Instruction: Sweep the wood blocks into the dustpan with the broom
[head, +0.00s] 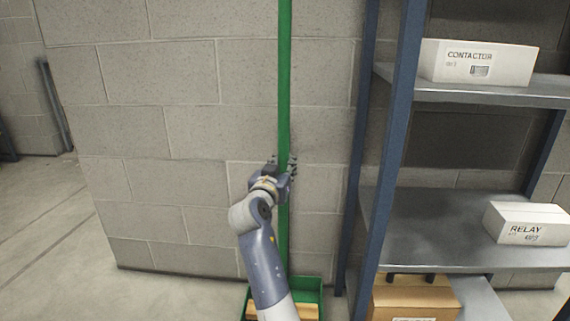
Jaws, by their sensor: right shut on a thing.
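A long green upright handle (284,90) runs from the top of the head view down in front of the block wall. My right gripper (286,170) is shut on this handle around its middle. The handle's lower end reaches a green dustpan (312,285) at the bottom of the view; I cannot tell whether the two are joined. Light wood blocks (307,311) show inside the dustpan on both sides of my forearm, which hides its middle. No broom bristles show, so I cannot tell whether the handle is the broom's. My left gripper is not in view.
A blue-posted metal shelf (440,220) stands close at the right, with a contactor box (478,62), a relay box (528,223) and a brown carton (412,299) low down. A grey block wall (180,130) is behind. Open concrete floor (60,240) lies at the left.

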